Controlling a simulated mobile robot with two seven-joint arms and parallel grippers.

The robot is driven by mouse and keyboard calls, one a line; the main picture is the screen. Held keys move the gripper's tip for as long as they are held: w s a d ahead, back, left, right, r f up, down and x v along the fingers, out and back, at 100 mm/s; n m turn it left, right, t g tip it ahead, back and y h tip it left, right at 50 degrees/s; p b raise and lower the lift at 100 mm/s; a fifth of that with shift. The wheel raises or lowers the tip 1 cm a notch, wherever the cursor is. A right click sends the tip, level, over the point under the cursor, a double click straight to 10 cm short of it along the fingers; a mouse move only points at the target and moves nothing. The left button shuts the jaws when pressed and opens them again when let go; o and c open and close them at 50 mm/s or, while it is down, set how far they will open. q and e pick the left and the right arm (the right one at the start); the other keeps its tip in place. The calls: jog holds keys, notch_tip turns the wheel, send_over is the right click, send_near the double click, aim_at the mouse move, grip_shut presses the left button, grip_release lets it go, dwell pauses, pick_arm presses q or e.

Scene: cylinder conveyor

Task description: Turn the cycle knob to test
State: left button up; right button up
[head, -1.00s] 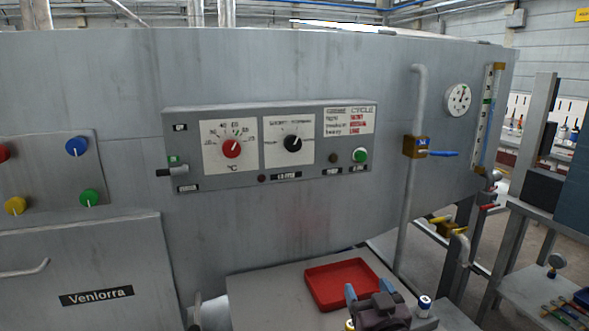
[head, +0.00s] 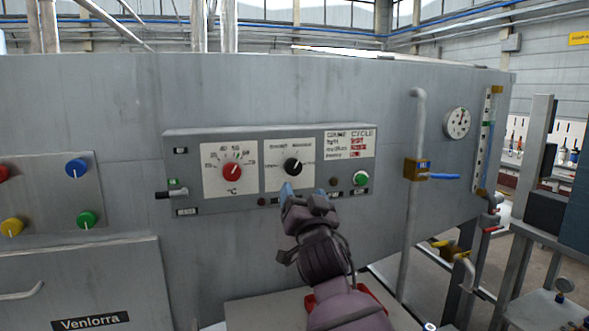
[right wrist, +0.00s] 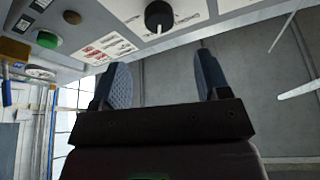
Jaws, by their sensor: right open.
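The black cycle knob (head: 293,167) sits on a white dial plate in the middle of the grey control panel (head: 190,142). It also shows at the top of the right wrist view (right wrist: 158,16). My right gripper (head: 302,190) is open and empty, just below the knob in the head view and apart from it. In the right wrist view the two blue fingers (right wrist: 160,85) are spread wide, with the knob beyond them. The lettering round the knob is too small to read. My left gripper is not in view.
A red temperature knob (head: 232,171) is left of the black one, and a green button (head: 360,178) is to its right. A lever switch (head: 171,194) sticks out at the panel's left end. A vertical pipe (head: 413,230) with a blue-handled valve (head: 418,170) stands at the right.

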aim_at(295, 168)
jog(key=b+x, duration=0.1)
jog(key=x, duration=0.7)
jog(key=shift+w, duration=0.3)
jog(key=shift+b+x, duration=0.3)
jog(key=shift+x, duration=0.55)
jog(key=shift+s+r, duration=0.1)
jog(key=c, duration=0.9)
